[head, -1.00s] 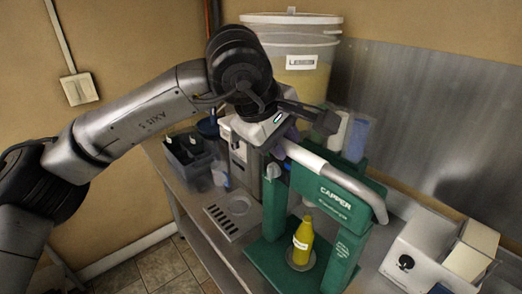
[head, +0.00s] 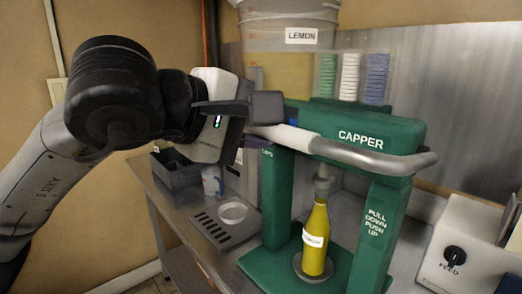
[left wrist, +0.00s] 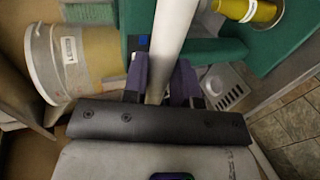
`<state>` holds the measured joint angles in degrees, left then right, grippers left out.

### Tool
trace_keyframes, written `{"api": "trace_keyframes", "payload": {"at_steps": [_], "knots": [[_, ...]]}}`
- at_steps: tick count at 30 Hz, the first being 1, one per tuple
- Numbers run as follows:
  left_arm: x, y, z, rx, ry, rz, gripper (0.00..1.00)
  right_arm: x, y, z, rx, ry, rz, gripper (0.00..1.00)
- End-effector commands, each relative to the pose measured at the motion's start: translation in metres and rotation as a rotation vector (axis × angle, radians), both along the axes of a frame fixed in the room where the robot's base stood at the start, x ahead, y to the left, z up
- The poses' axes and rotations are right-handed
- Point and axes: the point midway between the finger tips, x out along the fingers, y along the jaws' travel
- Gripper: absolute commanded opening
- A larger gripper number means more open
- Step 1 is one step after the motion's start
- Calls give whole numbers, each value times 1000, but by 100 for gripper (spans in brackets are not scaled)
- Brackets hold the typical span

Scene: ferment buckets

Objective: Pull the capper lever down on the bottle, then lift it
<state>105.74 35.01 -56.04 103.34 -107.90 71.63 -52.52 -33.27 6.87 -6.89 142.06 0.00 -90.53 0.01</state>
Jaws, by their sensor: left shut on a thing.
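The green capper (head: 395,135) stands on the bench with its lever (head: 375,158), a silver bar with a white grip, crossing in front just below the CAPPER lettering. My left gripper (head: 268,128) is shut on the white grip at the lever's left end. In the left wrist view its fingers (left wrist: 160,82) sit on both sides of the white grip (left wrist: 172,35). A yellow bottle (head: 315,245) stands upright on the capper base under the grey capping head (head: 322,186), which appears to meet the bottle's top. The bottle also shows in the left wrist view (left wrist: 262,12). My right gripper is not in view.
A bucket labelled LEMON (head: 290,60) stands behind. A clear holder with coloured stacks (head: 350,78) is behind the capper. A white box with a FEED knob (head: 462,250) stands at right. A drip tray (head: 215,228) and grey bin (head: 178,168) are at left.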

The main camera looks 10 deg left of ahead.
Motion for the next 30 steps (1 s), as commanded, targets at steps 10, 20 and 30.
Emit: {"api": "trace_keyframes", "payload": {"at_steps": [10, 20, 30], "knots": [[-2, 2, -42, -100, -139, 0, 0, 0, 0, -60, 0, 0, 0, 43], [-1, 2, -54, -97, -134, 1, 0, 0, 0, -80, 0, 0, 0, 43], [0, 1, -57, -93, -129, 2, 0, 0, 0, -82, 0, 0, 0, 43]]}}
